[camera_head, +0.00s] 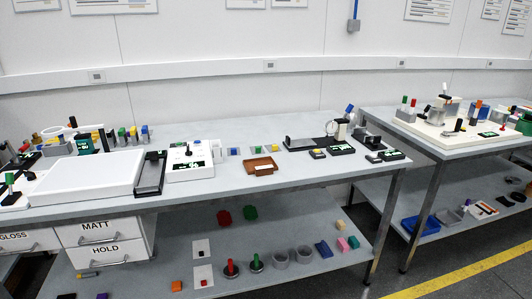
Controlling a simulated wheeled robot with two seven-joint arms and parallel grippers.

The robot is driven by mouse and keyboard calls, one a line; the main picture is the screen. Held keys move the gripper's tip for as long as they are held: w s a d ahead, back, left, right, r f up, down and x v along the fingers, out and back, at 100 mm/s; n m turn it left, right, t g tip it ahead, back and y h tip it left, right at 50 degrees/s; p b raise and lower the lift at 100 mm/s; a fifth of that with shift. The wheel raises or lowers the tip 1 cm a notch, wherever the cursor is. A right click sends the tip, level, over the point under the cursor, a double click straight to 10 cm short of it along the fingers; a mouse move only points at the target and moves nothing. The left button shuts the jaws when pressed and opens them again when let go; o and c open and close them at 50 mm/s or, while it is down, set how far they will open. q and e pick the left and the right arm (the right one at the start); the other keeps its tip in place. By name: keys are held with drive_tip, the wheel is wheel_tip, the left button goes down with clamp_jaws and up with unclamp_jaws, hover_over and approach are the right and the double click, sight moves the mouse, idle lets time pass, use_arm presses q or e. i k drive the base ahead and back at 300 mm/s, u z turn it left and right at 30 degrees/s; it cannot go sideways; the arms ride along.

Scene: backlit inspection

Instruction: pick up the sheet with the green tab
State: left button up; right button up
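No sheet with a green tab can be made out for certain. Behind the large white panel (88,178) on the near table stands a row of small grey upright pieces with coloured tops; one has a green top (121,132). They are too small to tell whether they are sheets. A green-topped piece (10,180) also stands at the far left edge. Neither of my grippers shows in the head view.
The near table (225,181) also carries a black tray (150,174), a white device (190,160) and a brown tray (261,166). Drawers marked MATT (98,229) and HOLD are below. A second table (425,150) stands right, across a gap.

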sight(258, 150)
drive_tip(key=z, duration=0.3)
drive_tip(key=i, duration=1)
drive_tip(key=u, duration=0.1)
